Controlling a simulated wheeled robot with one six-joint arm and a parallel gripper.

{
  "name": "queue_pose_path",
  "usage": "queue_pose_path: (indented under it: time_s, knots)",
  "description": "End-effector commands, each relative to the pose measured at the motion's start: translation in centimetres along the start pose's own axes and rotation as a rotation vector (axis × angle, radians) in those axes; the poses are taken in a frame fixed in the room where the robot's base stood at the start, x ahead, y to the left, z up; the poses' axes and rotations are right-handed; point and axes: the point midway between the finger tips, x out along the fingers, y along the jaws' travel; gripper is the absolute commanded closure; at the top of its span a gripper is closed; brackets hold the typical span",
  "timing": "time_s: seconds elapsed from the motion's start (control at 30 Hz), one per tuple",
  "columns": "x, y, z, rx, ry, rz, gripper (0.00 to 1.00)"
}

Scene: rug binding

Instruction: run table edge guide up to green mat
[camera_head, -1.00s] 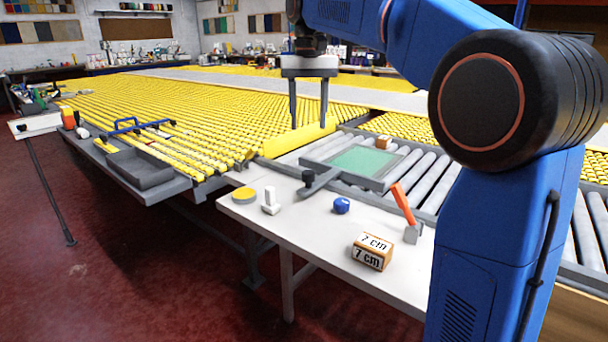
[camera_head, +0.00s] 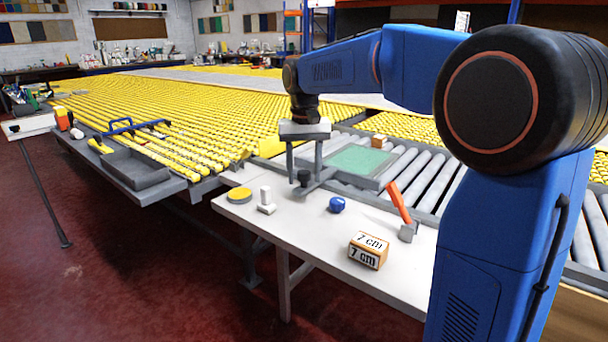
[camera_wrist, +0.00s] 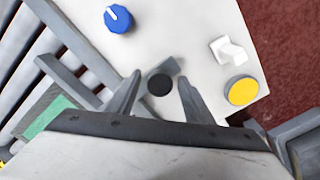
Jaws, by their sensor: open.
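The table edge guide (camera_head: 319,181) is a grey bar with a black knob, lying at the back edge of the white table beside the frame of the green mat. Its black knob shows in the wrist view (camera_wrist: 160,84) between my fingers. My gripper (camera_head: 304,176) is open, pointing down, with one finger on each side of the knob; I cannot tell whether they touch it. The green mat (camera_head: 359,160) lies flat in a grey frame on the rollers, right of and behind the guide. A part of it shows in the wrist view (camera_wrist: 48,117).
The white table (camera_head: 290,233) holds a yellow disc (camera_head: 240,195), a white block piece (camera_head: 266,201), a blue knob (camera_head: 337,205), an orange-handled tool (camera_head: 399,203) and a 7 cm block (camera_head: 368,250). A small wooden block (camera_head: 379,141) sits behind the mat.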

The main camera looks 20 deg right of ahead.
Motion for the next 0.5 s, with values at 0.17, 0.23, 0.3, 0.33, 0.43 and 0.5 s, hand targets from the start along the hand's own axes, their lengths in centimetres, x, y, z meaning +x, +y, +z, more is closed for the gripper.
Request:
queue_pose_path:
  time_s: [0.17, 0.23, 0.3, 0.33, 0.43, 0.5]
  knots:
    - [0.57, 0.01, 0.02, 0.0, 0.0, 0.0, 0.53]
    - [0.6, 0.0, 0.02, 0.0, 0.0, 0.0, 0.53]
    - [0.59, 0.0, 0.01, 0.0, 0.0, 0.0, 0.53]
    - [0.59, 0.0, 0.01, 0.0, 0.0, 0.0, 0.53]
    - [0.58, 0.0, 0.01, 0.0, 0.0, 0.0, 0.65]
    - [0.57, 0.0, 0.01, 0.0, 0.0, 0.0, 0.81]
